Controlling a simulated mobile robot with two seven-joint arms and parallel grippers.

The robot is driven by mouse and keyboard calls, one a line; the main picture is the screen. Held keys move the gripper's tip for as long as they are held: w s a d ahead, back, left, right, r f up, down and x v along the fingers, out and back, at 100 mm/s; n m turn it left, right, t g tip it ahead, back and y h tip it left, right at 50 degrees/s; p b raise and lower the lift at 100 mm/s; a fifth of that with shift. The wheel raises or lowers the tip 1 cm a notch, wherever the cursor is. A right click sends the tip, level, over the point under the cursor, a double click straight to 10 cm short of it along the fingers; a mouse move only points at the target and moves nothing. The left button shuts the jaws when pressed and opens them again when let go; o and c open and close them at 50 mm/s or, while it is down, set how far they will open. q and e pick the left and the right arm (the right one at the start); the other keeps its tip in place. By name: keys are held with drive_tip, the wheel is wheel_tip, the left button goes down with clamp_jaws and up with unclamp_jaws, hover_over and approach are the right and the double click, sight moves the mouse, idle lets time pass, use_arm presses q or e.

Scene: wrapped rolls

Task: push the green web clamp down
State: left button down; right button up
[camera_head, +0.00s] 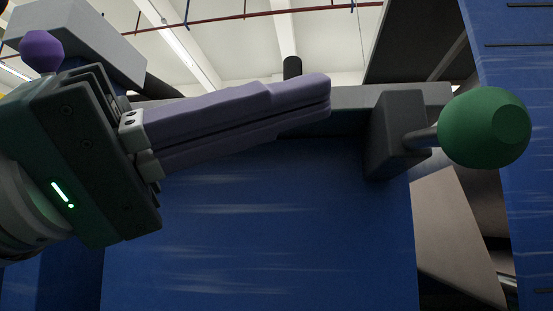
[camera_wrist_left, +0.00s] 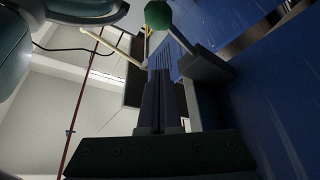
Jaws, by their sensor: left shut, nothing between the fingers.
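The green web clamp shows as a rounded green knob (camera_head: 485,127) on a short grey stem, fixed to a dark block (camera_head: 394,135) on the right. The green knob also shows at the top of the left wrist view (camera_wrist_left: 158,14). My left gripper (camera_head: 326,96) comes in from the left with its long purple fingers shut and empty. Its fingertips are left of the dark block and short of the green knob in the head view. In the left wrist view the shut fingers (camera_wrist_left: 161,75) point up toward the knob. My right gripper is not in view.
A grey bar (camera_head: 350,97) runs behind the fingers to the block. A broad blue surface (camera_head: 290,230) fills the space below, with another blue panel (camera_head: 515,50) at the right. A purple knob (camera_head: 41,51) shows at upper left, beside my gripper.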

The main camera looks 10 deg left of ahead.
use_arm(q)
drive_tip(key=shift+v, duration=1.4)
drive_tip(key=shift+w+f, duration=0.1)
drive_tip(key=shift+w, duration=0.1)
